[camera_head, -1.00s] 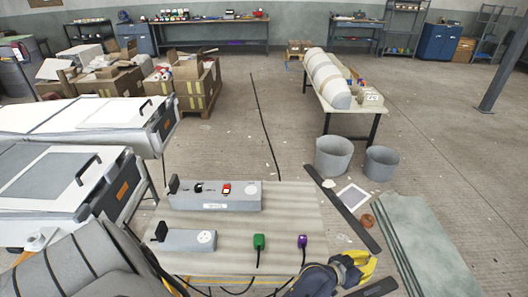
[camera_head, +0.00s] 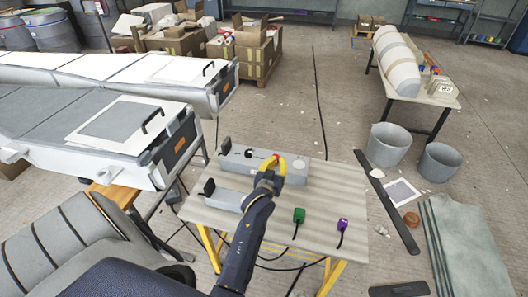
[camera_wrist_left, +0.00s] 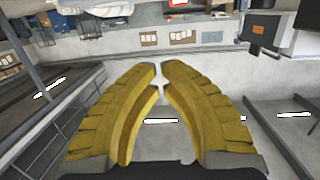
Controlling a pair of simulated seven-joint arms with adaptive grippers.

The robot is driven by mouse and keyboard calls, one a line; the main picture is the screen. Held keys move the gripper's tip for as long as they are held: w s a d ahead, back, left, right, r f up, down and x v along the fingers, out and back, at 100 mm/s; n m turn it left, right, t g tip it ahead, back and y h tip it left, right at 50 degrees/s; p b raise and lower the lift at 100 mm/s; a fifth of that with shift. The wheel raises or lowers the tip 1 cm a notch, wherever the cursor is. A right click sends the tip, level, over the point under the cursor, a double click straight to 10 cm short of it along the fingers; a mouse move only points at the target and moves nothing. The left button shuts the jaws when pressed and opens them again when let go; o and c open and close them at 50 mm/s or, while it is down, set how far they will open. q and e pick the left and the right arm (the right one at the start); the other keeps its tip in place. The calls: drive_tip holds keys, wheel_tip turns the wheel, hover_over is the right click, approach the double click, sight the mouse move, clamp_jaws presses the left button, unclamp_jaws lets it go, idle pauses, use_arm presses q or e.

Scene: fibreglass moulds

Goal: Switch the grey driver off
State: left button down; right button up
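The grey driver (camera_head: 236,161) is a long grey box at the back of the small bench. It has a black piece at its left end, a black knob, a red switch partly hidden by my gripper, and a pale round socket. My left gripper (camera_head: 277,158) lies over its middle in the head view, with red showing by its yellow fingertips. I cannot tell whether it touches the box. In the left wrist view the fingers (camera_wrist_left: 159,67) are drawn together with a narrow gap at the tips and hold nothing. The driver is not visible there. My right gripper is not in view.
The bench (camera_head: 322,180) also carries a shorter grey box (camera_head: 228,200), a green plug (camera_head: 299,215) and a purple plug (camera_head: 342,224) with cables. White-topped moulds (camera_head: 120,120) stand to the left. Grey buckets (camera_head: 388,145) and a dark floor strip (camera_head: 385,203) are to the right.

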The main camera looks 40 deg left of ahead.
use_arm(q)
drive_tip(key=shift+s+a+r+n+y, duration=0.15)
drive_tip(key=shift+s+a+y, duration=0.1)
drive_tip(key=shift+a, duration=0.35)
drive_tip(key=shift+s+a+r+n+y, duration=0.15)
drive_tip(key=shift+s+a, duration=0.1)
drive_tip(key=shift+a, duration=0.3)
drive_tip(key=x, duration=0.9)
drive_tip(key=shift+w+a+f, duration=0.1)
drive_tip(key=shift+w+f, duration=0.05)
drive_tip(key=shift+w, duration=0.15)
drive_tip(key=shift+w+a+f, duration=0.1)
drive_tip(key=shift+w+f, duration=0.05)
drive_tip(key=shift+f, duration=0.35)
drive_tip(key=shift+w+a+f, duration=0.1)
drive_tip(key=shift+w+f, duration=0.05)
drive_tip(key=shift+f, duration=0.3)
drive_tip(key=shift+w+f, duration=0.1)
drive_tip(key=shift+f, duration=1)
